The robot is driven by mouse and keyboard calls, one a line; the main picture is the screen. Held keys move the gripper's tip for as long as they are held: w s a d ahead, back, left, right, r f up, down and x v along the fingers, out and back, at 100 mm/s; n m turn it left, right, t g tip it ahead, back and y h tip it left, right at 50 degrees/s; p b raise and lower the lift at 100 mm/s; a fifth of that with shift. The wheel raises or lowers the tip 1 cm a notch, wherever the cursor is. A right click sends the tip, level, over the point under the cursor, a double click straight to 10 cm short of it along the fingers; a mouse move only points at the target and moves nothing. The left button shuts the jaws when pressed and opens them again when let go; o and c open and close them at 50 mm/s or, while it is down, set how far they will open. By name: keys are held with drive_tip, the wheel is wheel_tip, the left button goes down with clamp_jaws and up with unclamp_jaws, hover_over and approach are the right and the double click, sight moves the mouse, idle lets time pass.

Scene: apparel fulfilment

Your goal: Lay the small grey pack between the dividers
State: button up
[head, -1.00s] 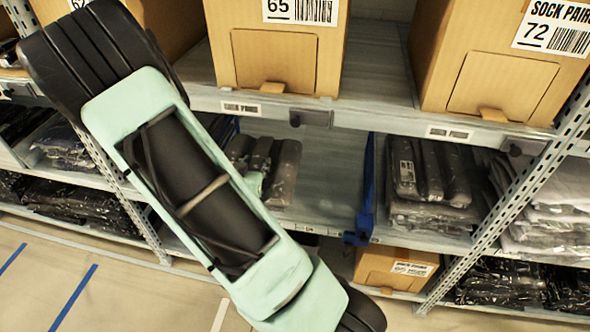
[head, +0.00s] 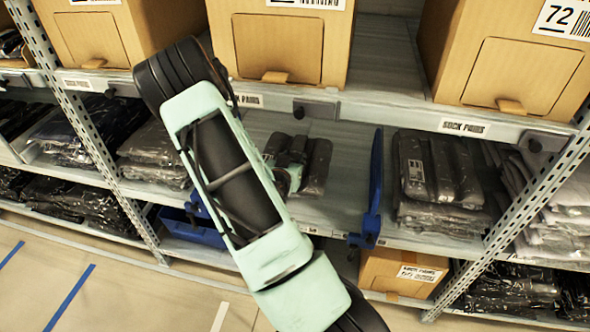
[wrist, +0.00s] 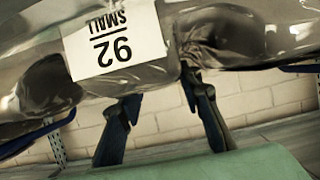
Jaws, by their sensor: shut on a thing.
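The small grey pack (head: 316,168) is a clear bag of dark rolls in the middle shelf bay. In the wrist view the pack (wrist: 220,40) fills the top, with an upside-down "92 SMALL" label. My gripper (head: 287,172) is shut on its near side; the fingers (wrist: 163,112) reach up to it in the wrist view. A blue divider (head: 374,190) stands right of the pack, with a gap between them. Another blue divider (head: 198,205) is mostly hidden behind my arm on the left. I cannot tell whether the pack touches the shelf (head: 340,205).
Stacked dark packs (head: 437,180) sit right of the right divider, and more packs (head: 155,150) lie to the left. Cardboard boxes (head: 282,50) stand on the shelf above, whose front edge overhangs the bay. A blue bin (head: 190,230) and a carton (head: 400,272) are below.

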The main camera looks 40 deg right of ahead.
drive_tip(key=shift+w+d+f, duration=0.1)
drive_tip(key=shift+d+f, duration=0.3)
drive_tip(key=shift+f, duration=0.05)
drive_tip(key=shift+d+f+b, duration=0.1)
drive_tip(key=shift+f+b, duration=0.6)
drive_tip(key=shift+f, duration=0.95)
drive_tip(key=shift+f, duration=0.15)
drive_tip(key=o, duration=1.3)
drive_tip(key=shift+c, duration=0.2)
drive_tip(key=shift+a+r, duration=0.25)
drive_tip(key=shift+r, duration=0.05)
drive_tip(key=p+v, duration=0.2)
drive_tip(key=v, duration=0.9)
drive_tip(key=shift+s+a, duration=0.15)
drive_tip(key=shift+s, duration=0.15)
